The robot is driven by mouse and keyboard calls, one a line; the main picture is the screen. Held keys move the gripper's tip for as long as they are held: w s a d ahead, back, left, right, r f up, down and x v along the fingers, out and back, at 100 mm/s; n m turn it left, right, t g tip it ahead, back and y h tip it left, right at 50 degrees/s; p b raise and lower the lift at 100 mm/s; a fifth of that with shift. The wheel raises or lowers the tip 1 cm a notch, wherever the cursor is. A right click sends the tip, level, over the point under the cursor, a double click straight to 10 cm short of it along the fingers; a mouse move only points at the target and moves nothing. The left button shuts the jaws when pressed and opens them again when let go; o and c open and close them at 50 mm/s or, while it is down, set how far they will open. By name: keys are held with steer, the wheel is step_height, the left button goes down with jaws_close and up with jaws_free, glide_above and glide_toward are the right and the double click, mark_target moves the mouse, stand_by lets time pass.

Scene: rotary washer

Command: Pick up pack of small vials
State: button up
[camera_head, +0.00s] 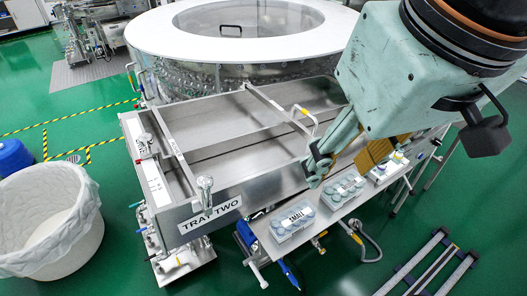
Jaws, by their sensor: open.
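A pack of small vials (292,221), a clear box of round grey-capped vials with a white label reading "SMALL", sits on the shelf along the front of the steel tray unit. A second similar pack (343,190) sits just to its right, with its label hard to read. My gripper (318,172) is open and empty. It hangs above the shelf, close to the second pack and up and right of the "SMALL" pack. I cannot tell how far it is above them. My arm hides part of the shelf's far end.
The steel tray unit marked "TRAY TWO" (210,216) stands behind the shelf (270,249). A white tray with small bottles (388,168) is farther right. The round washer (245,25) is at the back. A lined bin (45,225) stands left.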

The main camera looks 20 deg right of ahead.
steer(key=shift+f+b, duration=1.65)
steer(key=shift+f, duration=0.2)
steer(key=shift+a, duration=0.1)
